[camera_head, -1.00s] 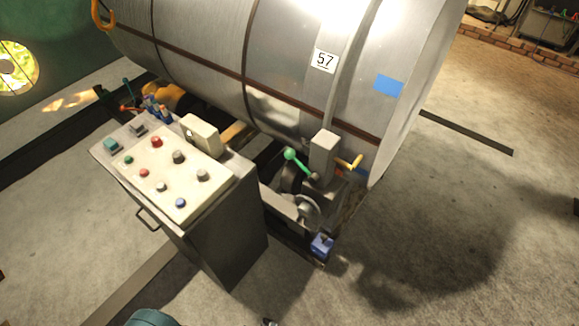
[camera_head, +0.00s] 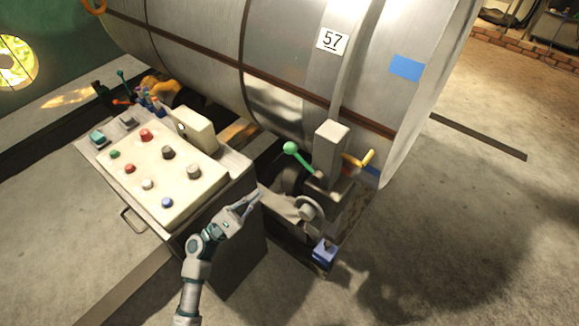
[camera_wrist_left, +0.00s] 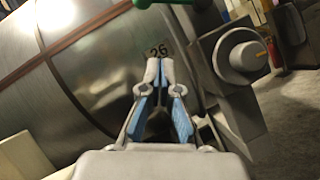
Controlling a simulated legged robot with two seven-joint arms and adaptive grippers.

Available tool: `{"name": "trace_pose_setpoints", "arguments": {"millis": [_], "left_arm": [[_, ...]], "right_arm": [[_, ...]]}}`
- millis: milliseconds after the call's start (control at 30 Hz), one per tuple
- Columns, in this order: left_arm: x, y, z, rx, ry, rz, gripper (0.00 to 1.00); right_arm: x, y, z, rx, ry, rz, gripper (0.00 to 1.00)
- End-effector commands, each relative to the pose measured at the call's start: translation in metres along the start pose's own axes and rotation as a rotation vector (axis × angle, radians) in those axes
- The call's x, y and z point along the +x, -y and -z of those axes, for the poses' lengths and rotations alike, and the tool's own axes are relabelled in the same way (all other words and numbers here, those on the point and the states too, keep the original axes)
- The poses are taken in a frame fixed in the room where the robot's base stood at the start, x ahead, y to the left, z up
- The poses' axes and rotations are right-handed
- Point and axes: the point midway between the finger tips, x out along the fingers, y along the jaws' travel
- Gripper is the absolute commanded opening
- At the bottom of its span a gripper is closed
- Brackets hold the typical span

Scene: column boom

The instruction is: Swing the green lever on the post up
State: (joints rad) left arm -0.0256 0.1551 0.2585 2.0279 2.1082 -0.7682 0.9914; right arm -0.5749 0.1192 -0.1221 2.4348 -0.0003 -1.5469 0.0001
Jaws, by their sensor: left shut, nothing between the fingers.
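The green lever (camera_head: 300,157) with a round knob sits on the side of the grey post (camera_head: 330,150), its knob up and to the left of its pivot. In the left wrist view a green bar (camera_wrist_left: 168,2) shows at the top edge, cut off by the frame. My left gripper (camera_head: 255,198) is beside the control cabinet, below and to the left of the lever and apart from it. In the left wrist view the left gripper (camera_wrist_left: 160,68) has its fingertips together with nothing between them. My right gripper is not in view.
A control cabinet (camera_head: 235,255) with several buttons stands left of the post. A large metal drum (camera_head: 290,55) lies behind. A yellow handle (camera_head: 360,159) sticks out right of the post, and a blue box (camera_head: 324,251) sits low in front. Open floor lies to the right.

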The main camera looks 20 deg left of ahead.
Motion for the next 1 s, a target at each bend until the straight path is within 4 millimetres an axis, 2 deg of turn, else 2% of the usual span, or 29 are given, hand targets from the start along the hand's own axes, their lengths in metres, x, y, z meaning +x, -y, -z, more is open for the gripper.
{"name": "trace_pose_setpoints", "arguments": {"millis": [300, 467, 567, 900, 1000], "left_arm": [[0.001, -0.001, -0.002, -0.004, 0.004, -0.002, 0.00], [0.013, -0.001, -0.002, -0.003, 0.006, -0.001, 0.00], [0.029, -0.002, -0.003, -0.001, 0.007, 0.000, 0.00], [0.103, -0.002, -0.004, -0.002, 0.007, -0.002, 0.00], [0.114, -0.002, -0.016, 0.000, 0.005, -0.001, 0.00]], "right_arm": [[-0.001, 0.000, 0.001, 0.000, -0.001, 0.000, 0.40], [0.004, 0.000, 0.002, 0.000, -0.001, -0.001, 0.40], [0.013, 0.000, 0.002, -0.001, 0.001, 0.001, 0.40], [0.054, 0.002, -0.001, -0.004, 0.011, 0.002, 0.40], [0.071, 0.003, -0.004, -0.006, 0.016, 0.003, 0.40]]}}
